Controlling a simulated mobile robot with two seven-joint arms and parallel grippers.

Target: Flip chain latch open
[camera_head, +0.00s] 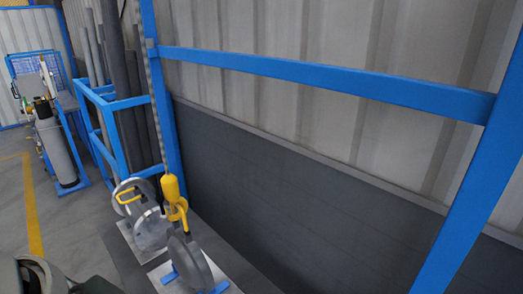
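A yellow chain hook (176,205) hangs at the lower end of a chain (154,100) in front of a blue post. A black piece crosses the hook's opening. The latch is too small to tell whether it is open or shut. Just below it, a grey flanged disc (188,262) stands upright on a light plate with blue supports. I cannot tell whether the hook is engaged with it. Part of my arm shows at the bottom left corner. Neither gripper's fingers are in view.
A second round metal part (150,226) with a yellow handle (130,196) stands behind, to the left. A blue frame (320,75) with a dark lower panel (290,195) fills the right. A blue rack (110,130) holds pipes. Open floor lies left, with a yellow line (32,205).

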